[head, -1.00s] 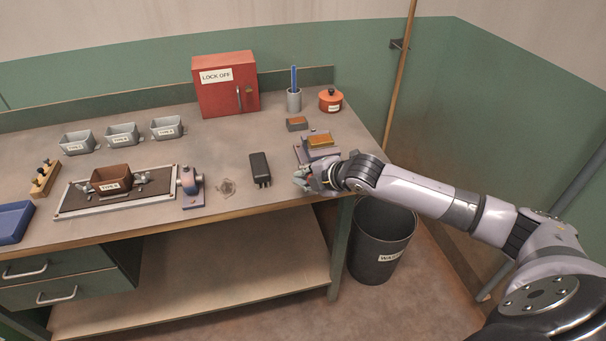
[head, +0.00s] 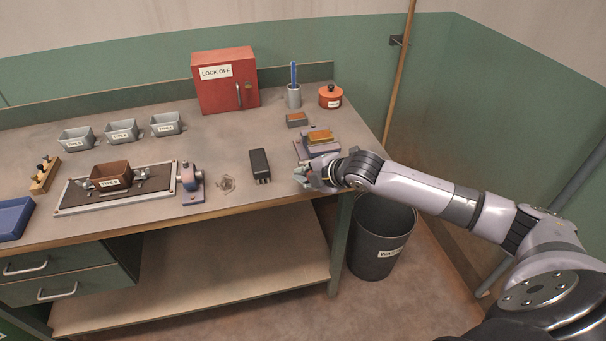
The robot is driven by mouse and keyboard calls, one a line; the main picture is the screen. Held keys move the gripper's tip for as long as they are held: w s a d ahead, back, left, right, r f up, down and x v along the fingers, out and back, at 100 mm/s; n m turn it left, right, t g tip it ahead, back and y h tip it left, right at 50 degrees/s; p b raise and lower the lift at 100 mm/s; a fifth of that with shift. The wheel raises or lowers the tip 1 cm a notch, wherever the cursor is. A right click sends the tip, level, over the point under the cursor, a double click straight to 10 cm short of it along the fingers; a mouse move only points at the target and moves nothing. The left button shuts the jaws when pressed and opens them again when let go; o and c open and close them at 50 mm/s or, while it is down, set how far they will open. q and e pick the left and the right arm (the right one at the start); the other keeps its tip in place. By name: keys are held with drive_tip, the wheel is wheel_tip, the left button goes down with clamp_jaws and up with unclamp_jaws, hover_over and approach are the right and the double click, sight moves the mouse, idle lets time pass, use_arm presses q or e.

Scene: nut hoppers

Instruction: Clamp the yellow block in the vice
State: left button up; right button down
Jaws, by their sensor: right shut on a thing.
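The yellow block (head: 319,136) sits at the top of the grey vice (head: 301,149), near the right end of the bench. Whether the jaws touch both its sides is too small to tell. My right gripper (head: 303,178) is at the front of the vice, low by the bench edge, below and in front of the block. It is shut on the vice handle, which is mostly hidden by the fingers and wrist. My left gripper is out of view.
A black box (head: 260,164) lies left of the vice. Behind it are a small brown-topped block (head: 297,120), a pen cup (head: 293,98) and an orange pot (head: 330,96). A waste bin (head: 378,242) stands below my right arm.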

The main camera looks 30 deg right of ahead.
drive_tip(key=shift+s+a+f, duration=0.1)
drive_tip(key=shift+s+f, duration=0.25)
drive_tip(key=shift+f, duration=0.35)
drive_tip(key=c, duration=2)
unclamp_jaws()
drive_tip(key=o, duration=0.3)
drive_tip(key=shift+w+r, duration=0.2)
drive_tip(key=shift+r, duration=0.05)
drive_tip(key=shift+s+r, duration=0.1)
drive_tip(key=shift+r, duration=0.05)
drive_tip(key=v, duration=1.1)
drive_tip(key=shift+s+r, duration=0.25)
